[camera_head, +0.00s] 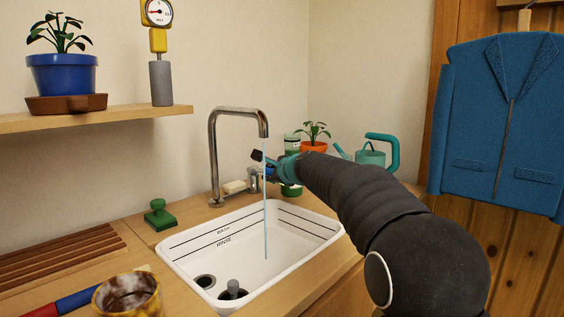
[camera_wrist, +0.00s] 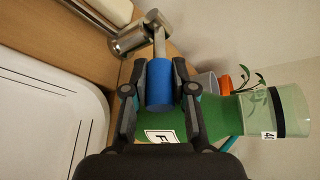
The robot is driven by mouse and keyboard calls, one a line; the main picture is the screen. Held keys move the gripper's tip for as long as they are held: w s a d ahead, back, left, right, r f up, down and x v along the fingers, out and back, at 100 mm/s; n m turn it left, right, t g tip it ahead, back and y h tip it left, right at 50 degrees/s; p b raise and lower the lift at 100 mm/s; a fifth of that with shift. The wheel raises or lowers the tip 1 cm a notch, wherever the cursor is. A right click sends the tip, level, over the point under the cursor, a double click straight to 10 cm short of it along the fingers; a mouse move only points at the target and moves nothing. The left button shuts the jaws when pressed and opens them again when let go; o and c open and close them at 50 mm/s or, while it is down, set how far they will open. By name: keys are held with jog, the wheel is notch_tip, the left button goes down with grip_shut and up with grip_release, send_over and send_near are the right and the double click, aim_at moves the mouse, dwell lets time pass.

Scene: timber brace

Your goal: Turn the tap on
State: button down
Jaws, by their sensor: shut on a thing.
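The chrome tap (camera_head: 213,150) rises at the back left of the white sink (camera_head: 185,246), its spout bent over the basin. A thin stream of water (camera_head: 265,215) falls from the spout into the sink. In the wrist view, the tap's lever has a blue grip (camera_wrist: 159,80) on a metal stem running to the chrome valve body (camera_wrist: 133,37). My gripper (camera_head: 268,166) is at the lever beside the tap; in the wrist view my gripper (camera_wrist: 158,95) has a finger on each side of the blue grip and is shut on it. In the head view the grip is mostly hidden.
A green bottle (camera_wrist: 212,118) stands close behind my fingers. An orange plant pot (camera_head: 313,146) and a teal watering can (camera_head: 371,157) stand further back.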

jog(key=shift+a+r+p, duration=0.15)
jog(key=shift+r+p, duration=0.4)
jog(key=shift+p, duration=0.05)
jog(key=shift+g+p, duration=0.4)
jog(key=shift+h+p, duration=0.3)
jog(key=c, duration=0.9)
grip_release()
jog(key=shift+a, duration=0.15)
jog(key=shift+d, duration=0.2)
jog(key=shift+s+d+r, duration=0.2)
jog(key=shift+s, duration=0.05)
jog(key=s+d, duration=0.2)
jog(key=s, duration=0.1)
jog(key=s+d, duration=0.2)
jog(key=s, duration=0.2)
jog(key=s+d, duration=0.1)
jog(key=s, duration=0.3)
jog(key=shift+d, duration=0.4)
